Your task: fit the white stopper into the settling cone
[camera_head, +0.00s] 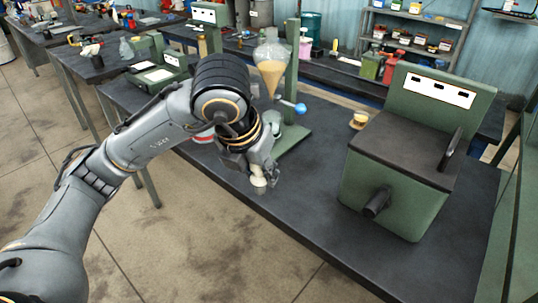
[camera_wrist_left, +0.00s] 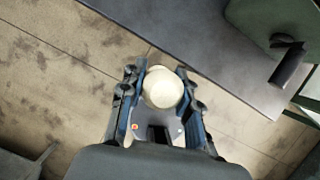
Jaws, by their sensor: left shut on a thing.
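The settling cone (camera_head: 270,65) is a clear glass vessel with tan liquid in it. It hangs on a green stand (camera_head: 291,60) on the dark bench, with a blue-knobbed tap (camera_head: 300,108) below. My left gripper (camera_head: 259,172) is in front of the stand, lower than the cone and apart from it. It is shut on the white stopper (camera_head: 258,184), which sticks out below the fingers near the bench's front edge. In the left wrist view the stopper's round cream end (camera_wrist_left: 163,88) sits between the two fingers. My right gripper is not in view.
A green machine (camera_head: 395,180) with a dark spout stands on the bench (camera_head: 300,210) to the right. A small tan-topped item (camera_head: 358,121) lies behind it. A glass beaker (camera_head: 275,124) stands under the cone, partly hidden by my arm. The bench between stand and machine is clear.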

